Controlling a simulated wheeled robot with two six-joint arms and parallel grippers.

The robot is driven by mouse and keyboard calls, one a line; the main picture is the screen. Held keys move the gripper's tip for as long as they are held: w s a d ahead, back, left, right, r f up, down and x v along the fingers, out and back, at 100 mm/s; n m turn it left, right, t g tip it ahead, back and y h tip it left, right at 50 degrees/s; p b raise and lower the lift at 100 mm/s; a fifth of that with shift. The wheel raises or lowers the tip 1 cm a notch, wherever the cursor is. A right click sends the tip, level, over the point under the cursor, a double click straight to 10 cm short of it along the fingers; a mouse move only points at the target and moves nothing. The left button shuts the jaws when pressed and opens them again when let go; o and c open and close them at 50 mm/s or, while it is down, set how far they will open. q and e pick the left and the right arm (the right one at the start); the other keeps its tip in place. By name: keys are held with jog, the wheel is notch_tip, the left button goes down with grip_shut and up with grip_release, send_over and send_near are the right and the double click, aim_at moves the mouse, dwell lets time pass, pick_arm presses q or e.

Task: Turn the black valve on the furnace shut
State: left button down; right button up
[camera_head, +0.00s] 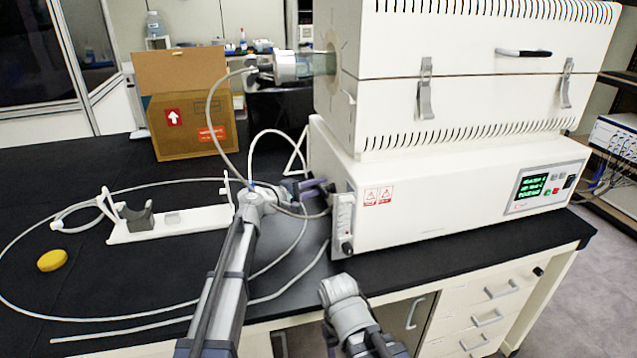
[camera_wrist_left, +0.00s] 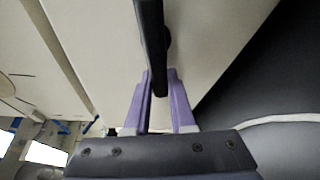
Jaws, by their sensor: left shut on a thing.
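The white furnace (camera_head: 445,190) stands on the black bench in the head view. My left gripper (camera_head: 316,188) reaches its lower left side, below the tube end. In the left wrist view, the left gripper's purple fingers (camera_wrist_left: 160,78) are shut on a long black bar, the black valve (camera_wrist_left: 151,35), against the pale furnace wall. The valve is mostly hidden by the gripper in the head view. My right gripper is not in view; only grey right arm links show at the bottom.
A white hose (camera_head: 215,110) loops over the bench around my left arm. A white stand (camera_head: 170,225), a yellow disc (camera_head: 52,260) and a cardboard box (camera_head: 188,100) are to the left. A black knob (camera_head: 347,247) sits low on the furnace's front left corner.

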pick_arm(q)
jog(key=n, duration=0.1)
jog(key=f+n+g+p, duration=0.1)
jog(key=n, duration=0.1)
jog(key=shift+s+y, duration=0.2)
jog(key=shift+y, duration=0.1)
jog(key=n+g, duration=0.1)
jog(key=f+n+g+p, duration=0.1)
jog(key=shift+s+d+n, duration=0.15)
jog(key=shift+s+n, duration=0.15)
jog(key=shift+s, duration=0.05)
jog(key=n+g, duration=0.1)
jog(key=s+n+g+p, duration=0.1)
jog(key=n, duration=0.1)
jog(key=shift+s+d+f, duration=0.1)
jog(key=shift+d+f, duration=0.1)
jog(key=shift+f, duration=0.1)
jog(key=shift+s+d+f+n+g, duration=0.1)
jog(key=shift+s+n+g, duration=0.45)
jog(key=shift+n+g, duration=0.45)
jog(key=shift+n, duration=0.3)
jog(key=c, duration=0.8)
grip_release()
jog(key=shift+o, duration=0.2)
